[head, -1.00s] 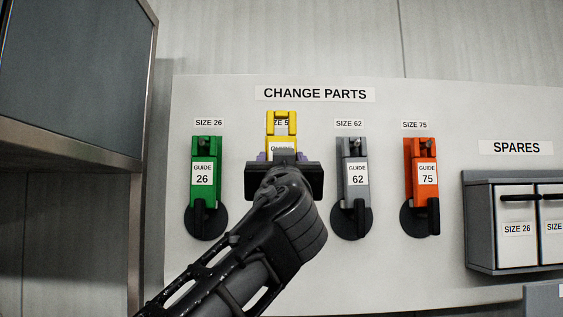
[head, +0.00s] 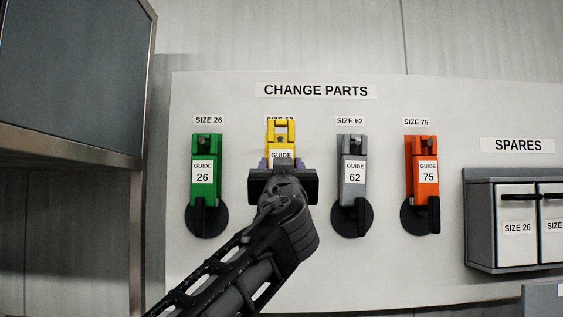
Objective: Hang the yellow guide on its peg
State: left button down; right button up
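The yellow guide (head: 281,147) is upright in front of the change-parts board, between the green and grey guides. Its top loop overlaps the lower part of the size label behind it. My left gripper (head: 281,163) comes up from below, with purple fingertips on both sides of the yellow guide, and is shut on it. The gripper body hides the guide's lower part. A small dark spot shows below the loop's window; I cannot tell whether the peg is through the guide. My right gripper is not in view.
On the board (head: 400,270) hang the green guide (head: 204,188), grey guide (head: 353,190) and orange guide (head: 428,183), close on either side. A spares cabinet (head: 480,225) is at the right. A dark metal-framed cabinet (head: 70,80) stands at the left.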

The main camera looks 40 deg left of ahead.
pick_arm(q)
jog(key=shift+w+a+p, duration=0.8)
jog(key=shift+w+a, duration=0.2)
jog(key=shift+w, duration=0.3)
jog(key=shift+w+a+p, duration=0.6)
jog(key=shift+w+a, duration=0.05)
jog(key=shift+w, duration=0.2)
jog(key=shift+w+a+f+b, duration=0.15)
jog(key=shift+w+f+b, duration=0.05)
jog(key=shift+f+b, duration=0.15)
jog(key=shift+w+a+f+b, duration=0.2)
jog(key=shift+w+b, duration=0.1)
jog(key=c, duration=0.5)
grip_release()
jog(key=shift+f, duration=0.1)
